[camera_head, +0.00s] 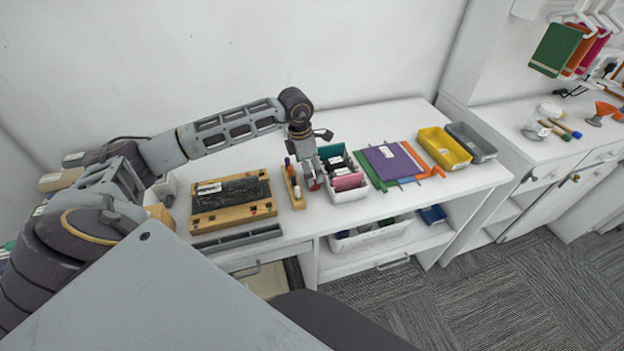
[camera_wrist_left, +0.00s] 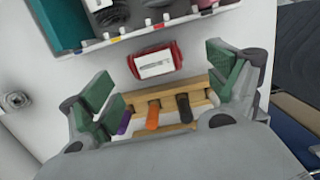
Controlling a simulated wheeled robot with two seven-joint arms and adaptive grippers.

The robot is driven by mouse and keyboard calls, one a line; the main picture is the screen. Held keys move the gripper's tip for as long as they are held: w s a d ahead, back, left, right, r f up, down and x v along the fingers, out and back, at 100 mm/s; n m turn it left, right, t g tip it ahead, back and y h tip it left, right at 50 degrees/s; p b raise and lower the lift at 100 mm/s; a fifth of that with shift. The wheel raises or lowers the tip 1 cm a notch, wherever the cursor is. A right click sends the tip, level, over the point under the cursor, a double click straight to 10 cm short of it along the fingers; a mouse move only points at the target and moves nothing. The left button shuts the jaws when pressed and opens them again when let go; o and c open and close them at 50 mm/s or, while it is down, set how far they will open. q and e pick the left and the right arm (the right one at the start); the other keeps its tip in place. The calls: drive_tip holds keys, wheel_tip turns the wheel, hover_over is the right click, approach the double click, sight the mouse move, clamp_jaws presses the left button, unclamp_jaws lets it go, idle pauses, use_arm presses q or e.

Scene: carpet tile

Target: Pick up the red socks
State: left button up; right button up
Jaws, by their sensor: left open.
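A small red bundle with a white label, which looks like the red socks (camera_wrist_left: 155,62), lies on the white tabletop in the left wrist view. In the head view the red socks (camera_head: 314,184) show just below my left gripper (camera_head: 312,152), between a wooden holder and a white bin. My left gripper is open and empty, pointing down above the table. In the left wrist view its green-padded fingers (camera_wrist_left: 162,88) are spread wide, with the socks ahead of the gap between them. My right gripper is in neither view.
The wooden holder (camera_head: 294,186) with several markers stands left of the socks; the white bin (camera_head: 348,194) with folded items stands close on the right. A wooden board (camera_head: 230,221) lies further left. Yellow (camera_head: 443,148) and grey (camera_head: 471,142) trays sit at the right end.

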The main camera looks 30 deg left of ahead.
use_arm(q)
drive_tip(key=shift+f, duration=0.1)
drive_tip(key=shift+w+d+f+p, duration=0.1)
drive_tip(key=shift+w+f+p, duration=0.15)
drive_tip(key=shift+f, duration=0.4)
drive_tip(key=shift+w+f+p, duration=0.1)
drive_tip(key=shift+f+p, duration=0.1)
drive_tip(key=shift+f, duration=0.4)
drive_tip(key=shift+w+d+f+p, duration=0.1)
drive_tip(key=shift+w+f+p, duration=0.15)
drive_tip(key=shift+f, duration=0.95)
drive_tip(key=shift+c, duration=0.5)
drive_tip(key=c, duration=1)
